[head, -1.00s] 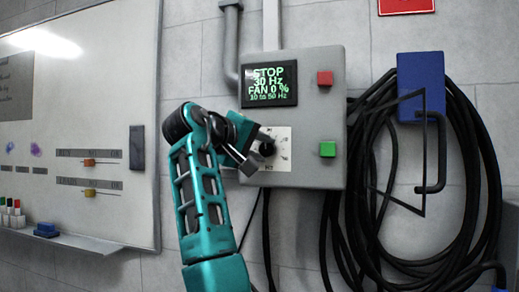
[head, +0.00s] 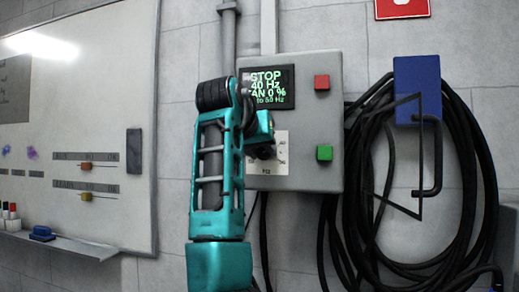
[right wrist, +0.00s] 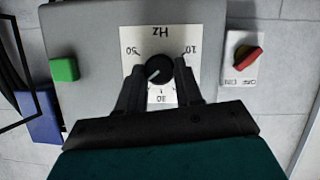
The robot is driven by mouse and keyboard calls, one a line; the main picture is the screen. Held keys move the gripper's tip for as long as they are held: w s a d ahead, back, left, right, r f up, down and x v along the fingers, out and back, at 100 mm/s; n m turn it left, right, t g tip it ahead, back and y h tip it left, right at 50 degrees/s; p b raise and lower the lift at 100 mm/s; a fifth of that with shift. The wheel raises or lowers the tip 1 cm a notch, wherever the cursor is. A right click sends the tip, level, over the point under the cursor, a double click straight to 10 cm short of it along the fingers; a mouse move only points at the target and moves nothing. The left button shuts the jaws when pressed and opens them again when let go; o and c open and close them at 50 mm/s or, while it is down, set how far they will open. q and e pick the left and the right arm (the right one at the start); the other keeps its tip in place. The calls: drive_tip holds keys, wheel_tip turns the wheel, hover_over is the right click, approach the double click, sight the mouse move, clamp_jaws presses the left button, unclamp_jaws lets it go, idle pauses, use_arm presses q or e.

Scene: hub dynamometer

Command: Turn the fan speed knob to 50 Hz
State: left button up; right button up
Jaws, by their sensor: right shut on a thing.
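The grey control box (head: 308,120) hangs on the wall, and its display (head: 267,87) reads STOP, 40 Hz, FAN 0 %, partly covered by my arm. The black speed knob (right wrist: 159,69) sits on a white dial plate (right wrist: 185,38) marked Hz, 10, 30 and 50, which appears upside down in the right wrist view. The knob's light pointer line slants to lower left there, between the 30 and 50 marks. My right gripper (right wrist: 158,77) is shut on the knob, one finger on each side. In the head view my right gripper (head: 263,150) mostly hides the knob. My left gripper is not in view.
A red button (head: 322,82) and a green button (head: 324,153) are right of the dial. Black cable coils (head: 465,190) hang on the right, below a blue holder (head: 418,90). A whiteboard (head: 80,110) is left.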

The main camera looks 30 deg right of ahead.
drive_tip(key=shift+s+d+m+t+y, duration=0.15)
drive_tip(key=shift+m+t+y, duration=0.5)
drive_tip(key=shift+m, duration=0.55)
drive_tip(key=m+t+y, duration=0.1)
drive_tip(key=m, duration=0.1)
drive_tip(key=shift+s+m+t, duration=0.1)
drive_tip(key=shift+m+t, duration=0.15)
drive_tip(key=shift+m, duration=0.05)
drive_tip(key=m+t, duration=0.1)
drive_tip(key=m, duration=0.1)
drive_tip(key=m+t, duration=0.1)
drive_tip(key=shift+s+d+f+m+y, duration=0.15)
drive_tip(key=shift+d+f+m+y, duration=0.1)
drive_tip(key=shift+m, duration=0.15)
drive_tip(key=shift+m+t, duration=0.3)
drive_tip(key=o, duration=1)
drive_tip(key=shift+o, duration=0.2)
drive_tip(key=b+v, duration=0.2)
drive_tip(key=v, duration=1.1)
